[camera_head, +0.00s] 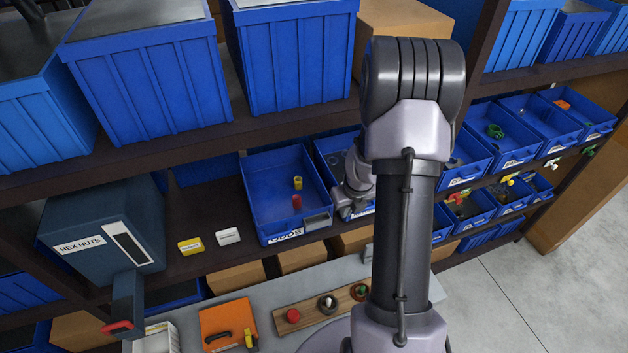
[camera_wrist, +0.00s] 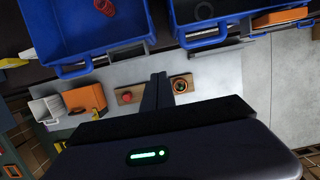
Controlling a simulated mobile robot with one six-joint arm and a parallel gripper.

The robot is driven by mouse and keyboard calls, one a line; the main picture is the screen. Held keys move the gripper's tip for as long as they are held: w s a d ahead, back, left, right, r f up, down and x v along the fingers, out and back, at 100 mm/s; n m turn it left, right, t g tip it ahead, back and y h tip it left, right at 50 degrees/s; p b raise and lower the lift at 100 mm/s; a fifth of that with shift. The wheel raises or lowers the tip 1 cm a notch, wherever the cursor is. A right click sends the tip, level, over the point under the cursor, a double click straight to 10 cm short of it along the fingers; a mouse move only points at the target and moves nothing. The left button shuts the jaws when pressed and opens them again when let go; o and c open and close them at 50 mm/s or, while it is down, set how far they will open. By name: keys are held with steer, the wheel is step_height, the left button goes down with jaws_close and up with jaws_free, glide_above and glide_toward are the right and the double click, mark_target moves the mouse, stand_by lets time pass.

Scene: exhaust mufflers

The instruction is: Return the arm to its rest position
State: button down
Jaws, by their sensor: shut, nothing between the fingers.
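My arm (camera_head: 403,220) rises across the right middle of the head view, and its elbow stands in front of the shelves. The wrist (camera_head: 355,185) shows left of the arm, by the middle row of blue bins. The gripper's fingers cannot be made out there. In the wrist view my gripper (camera_wrist: 159,80) is shut and empty, its two dark fingers together. It points over the grey work surface (camera_wrist: 215,80), between the wooden board's two visible parts.
A blue bin (camera_head: 262,190) with a yellow and a red piece stands left of my wrist. A hex nut dispenser (camera_head: 100,215) is at left. Open floor (camera_head: 510,285) is at right.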

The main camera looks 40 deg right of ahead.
steer(key=a+n+t+y+b, duration=0.1)
steer(key=a+n+t+b, duration=0.1)
steer(key=a+n+b, duration=1.7)
steer(key=s+a+f+n+y+b, duration=0.1)
steer(key=s+a+f+n+b, duration=0.2)
steer(key=s+a+n+b, duration=0.3)
steer(key=s+a+f+n+t+b, duration=0.1)
steer(key=s+a+f+n+b, duration=0.2)
steer(key=s+a+n+b, duration=0.3)
steer(key=s+n+b, duration=0.3)
steer(key=b, duration=0.2)
steer(key=shift+a+f+n+y, duration=0.15)
steer(key=shift+f+n+y, duration=0.1)
steer(key=shift+n+y, duration=0.15)
